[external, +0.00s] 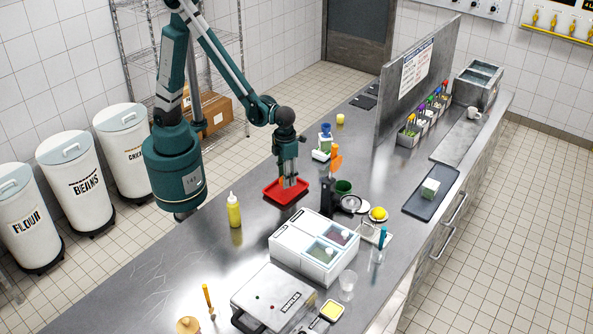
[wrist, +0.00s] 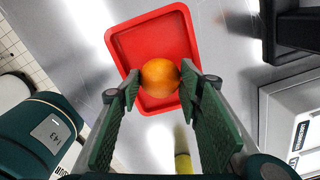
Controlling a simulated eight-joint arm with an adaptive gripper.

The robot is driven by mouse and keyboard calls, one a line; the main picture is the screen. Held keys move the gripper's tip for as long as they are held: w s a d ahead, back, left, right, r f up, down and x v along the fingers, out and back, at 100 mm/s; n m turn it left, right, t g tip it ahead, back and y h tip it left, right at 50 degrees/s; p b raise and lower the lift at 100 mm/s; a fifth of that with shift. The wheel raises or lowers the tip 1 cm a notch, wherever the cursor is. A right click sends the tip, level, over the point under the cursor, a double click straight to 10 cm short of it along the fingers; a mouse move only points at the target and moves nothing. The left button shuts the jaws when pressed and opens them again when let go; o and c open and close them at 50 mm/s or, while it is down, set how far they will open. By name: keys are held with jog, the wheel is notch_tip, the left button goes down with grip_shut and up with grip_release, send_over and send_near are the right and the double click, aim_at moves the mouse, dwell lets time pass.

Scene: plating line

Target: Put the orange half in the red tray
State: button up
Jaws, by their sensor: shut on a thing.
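The orange half (wrist: 160,77) is between my gripper's green fingertips in the wrist view, its rounded orange skin facing the camera. My gripper (wrist: 161,80) is shut on it. The red tray (wrist: 128,44) lies on the steel counter directly beneath the gripper, and the orange half appears over its lower middle part. In the external view, my gripper (external: 289,184) points down over the red tray (external: 273,196). The orange half is not clear in that view, so I cannot tell whether it touches the tray floor.
A yellow bottle (external: 234,211) stands left of the tray. A white topping box (external: 314,247) is in front. The counter's left front is mostly clear.

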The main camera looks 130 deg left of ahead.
aim_at(286, 190)
jog(key=shift+f, duration=0.2)
jog(key=shift+f, duration=1.95)
jog(key=shift+f+b, duration=0.2)
jog(key=shift+b, duration=0.2)
jog(key=o, duration=0.6)
jog(key=shift+r, duration=0.25)
jog(key=shift+r+p, duration=0.7)
jog(key=shift+r, duration=5.25)
jog(key=shift+r, duration=0.1)
